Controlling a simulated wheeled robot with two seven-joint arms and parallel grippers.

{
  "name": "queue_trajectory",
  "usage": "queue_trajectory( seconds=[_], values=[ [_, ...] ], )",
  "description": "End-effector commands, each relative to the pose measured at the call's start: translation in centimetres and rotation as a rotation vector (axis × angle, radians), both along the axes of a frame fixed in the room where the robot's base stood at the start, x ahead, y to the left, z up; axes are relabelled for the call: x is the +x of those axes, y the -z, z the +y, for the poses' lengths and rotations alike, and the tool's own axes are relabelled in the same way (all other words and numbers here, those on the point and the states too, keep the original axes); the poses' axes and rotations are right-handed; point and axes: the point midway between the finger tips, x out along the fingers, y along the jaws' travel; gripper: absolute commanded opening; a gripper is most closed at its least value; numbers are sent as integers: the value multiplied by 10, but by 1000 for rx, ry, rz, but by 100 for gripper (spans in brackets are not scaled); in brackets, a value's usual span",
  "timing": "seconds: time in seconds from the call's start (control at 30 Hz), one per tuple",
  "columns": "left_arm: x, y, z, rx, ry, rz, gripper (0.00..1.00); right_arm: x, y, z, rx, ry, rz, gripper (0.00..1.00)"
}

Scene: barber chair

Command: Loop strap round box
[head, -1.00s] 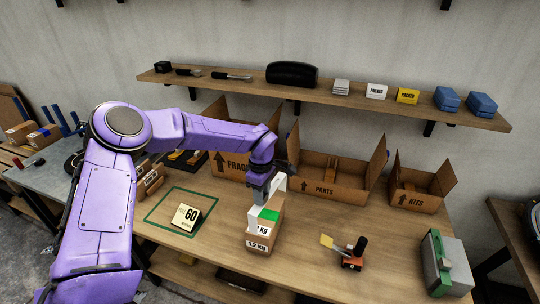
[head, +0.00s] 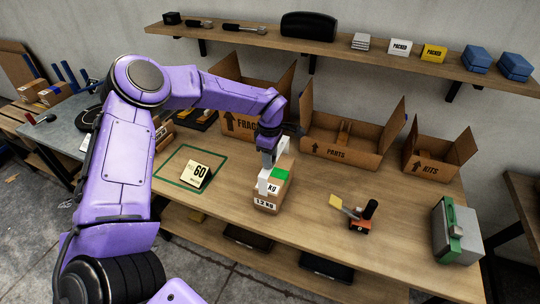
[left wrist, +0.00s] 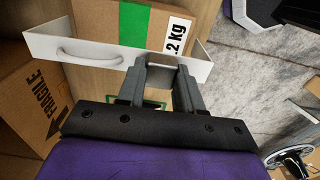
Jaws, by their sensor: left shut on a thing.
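The brown cardboard box (head: 267,197) stands on the workbench, with a green stripe (head: 281,175) on top and a white weight label on its front. My left gripper (head: 267,163) is over its left side and shut on a rigid white strap (head: 263,183). In the left wrist view, the strap (left wrist: 105,58) has a small handle and bent ends reaching along two sides of the box (left wrist: 85,18). My fingertips (left wrist: 166,65) grip its near face. How far the strap goes round the far side is hidden. My right gripper is out of view.
Open cartons marked FRAGILE, PARTS (head: 337,152) and KITS (head: 430,166) line the back. An orange tape tool (head: 359,221) and a green-grey machine (head: 455,233) stand to the right, with clear bench between.

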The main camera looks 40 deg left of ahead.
Motion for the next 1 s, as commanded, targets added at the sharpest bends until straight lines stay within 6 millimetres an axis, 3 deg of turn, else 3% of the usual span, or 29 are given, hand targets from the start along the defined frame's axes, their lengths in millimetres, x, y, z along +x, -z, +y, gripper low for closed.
queue_trajectory(
  seconds=[0.3,0.7,1.0],
  values=[
    [0,35,0,2,1,0,5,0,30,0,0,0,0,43],
    [0,72,0,0,1,0,5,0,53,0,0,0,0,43],
    [0,78,0,0,0,-1,5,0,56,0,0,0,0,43]
  ],
)
